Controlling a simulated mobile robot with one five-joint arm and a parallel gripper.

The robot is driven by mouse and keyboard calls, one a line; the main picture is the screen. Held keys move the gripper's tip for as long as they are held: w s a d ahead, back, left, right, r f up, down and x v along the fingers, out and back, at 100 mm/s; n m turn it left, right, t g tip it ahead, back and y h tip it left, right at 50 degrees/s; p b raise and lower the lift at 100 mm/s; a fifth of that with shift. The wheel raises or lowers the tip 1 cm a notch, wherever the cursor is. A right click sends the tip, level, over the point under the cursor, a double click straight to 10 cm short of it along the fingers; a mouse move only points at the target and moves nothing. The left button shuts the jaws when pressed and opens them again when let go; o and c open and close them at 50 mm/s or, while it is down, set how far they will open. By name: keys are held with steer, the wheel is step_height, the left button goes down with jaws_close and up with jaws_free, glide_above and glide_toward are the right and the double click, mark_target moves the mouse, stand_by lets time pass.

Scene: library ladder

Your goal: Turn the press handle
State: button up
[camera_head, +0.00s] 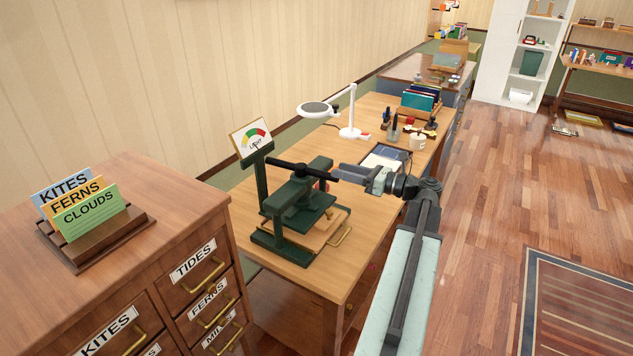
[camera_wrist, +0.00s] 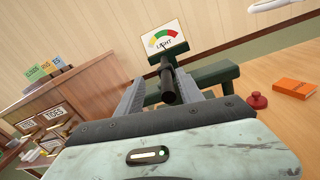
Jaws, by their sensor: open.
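The green press (camera_head: 296,212) stands on the near end of the wooden desk. Its black bar handle (camera_head: 300,170) lies across the top, and the handle's end also shows in the wrist view (camera_wrist: 171,88). My gripper (camera_head: 352,176) is at the right end of the handle. In the wrist view my gripper (camera_wrist: 160,95) is open, with one grey finger on each side of the handle. I cannot tell whether either finger touches it. A dial sign (camera_head: 254,137) marked LIGHT stands behind the press, and its needle is too small to read surely.
A wooden drawer cabinet (camera_head: 150,215) with label cards stands left of the press. A white lamp (camera_head: 350,120), a cup (camera_head: 417,142) and books (camera_head: 420,100) stand farther along the desk. A red knob (camera_wrist: 257,100) and an orange block (camera_wrist: 294,88) lie to the right in the wrist view.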

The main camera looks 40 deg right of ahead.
mark_target(307, 170)
steer(key=w+a+f, duration=0.1)
steer(key=w, duration=0.1)
steer(key=w+f+b, duration=0.1)
steer(key=w, duration=0.2)
steer(key=w+a+f+b, duration=0.1)
steer(key=w, duration=0.1)
steer(key=shift+w+a+f, duration=0.15)
steer(key=shift+w+a, duration=0.15)
jaws_close()
stand_by(1.5)
